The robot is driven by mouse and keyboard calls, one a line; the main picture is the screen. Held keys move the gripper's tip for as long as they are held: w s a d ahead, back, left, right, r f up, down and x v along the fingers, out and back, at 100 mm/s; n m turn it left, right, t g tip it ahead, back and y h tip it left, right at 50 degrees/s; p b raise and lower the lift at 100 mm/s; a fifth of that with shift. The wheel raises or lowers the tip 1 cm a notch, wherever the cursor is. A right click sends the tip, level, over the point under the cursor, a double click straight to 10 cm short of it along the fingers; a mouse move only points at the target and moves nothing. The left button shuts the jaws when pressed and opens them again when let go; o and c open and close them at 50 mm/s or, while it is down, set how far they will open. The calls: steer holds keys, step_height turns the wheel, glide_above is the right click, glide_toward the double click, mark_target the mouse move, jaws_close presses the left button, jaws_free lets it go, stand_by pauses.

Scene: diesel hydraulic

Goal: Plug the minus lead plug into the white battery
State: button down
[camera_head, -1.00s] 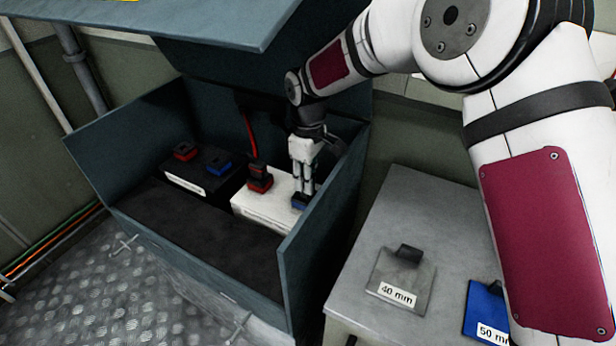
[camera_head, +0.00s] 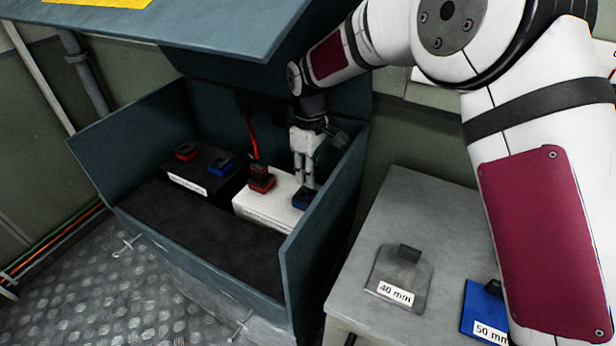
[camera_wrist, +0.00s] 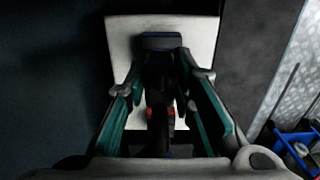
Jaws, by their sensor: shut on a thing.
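The white battery (camera_head: 262,210) stands in the right part of the open blue-grey box, and its top fills the middle of the wrist view (camera_wrist: 203,40). A blue terminal block (camera_head: 304,199) with a dark top is at its right end. My gripper (camera_head: 304,182) points down right at this block. In the wrist view my gripper (camera_wrist: 160,62) is shut on a dark thing that I take for the minus lead plug (camera_wrist: 158,85). It is too dark to make out its edges, or whether it touches the block.
A red plug (camera_head: 261,180) with a red cable (camera_head: 253,138) sits on the white battery's left end. A black battery (camera_head: 205,180) is to the left. The box's right wall (camera_head: 325,205) is close to my gripper. A grey table (camera_head: 375,235) with tagged plates stands outside.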

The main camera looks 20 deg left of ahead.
step_height(320, 180, up, 6)
steer(key=shift+s+a+f+p, duration=0.1)
steer(key=shift+f+p, duration=0.1)
steer(key=shift+p, duration=0.8)
steer(key=shift+f, duration=0.1)
steer(key=shift+f+b, duration=1.45)
steer(key=shift+f, duration=1.4)
steer(key=shift+f+b, duration=0.6)
steer(key=shift+f, duration=0.8)
steer(key=shift+r+p, duration=0.5)
steer(key=shift+r, duration=0.55)
steer(key=shift+f+b, duration=0.6)
steer(key=shift+f, duration=0.5)
steer(key=c, duration=1.3)
jaws_free()
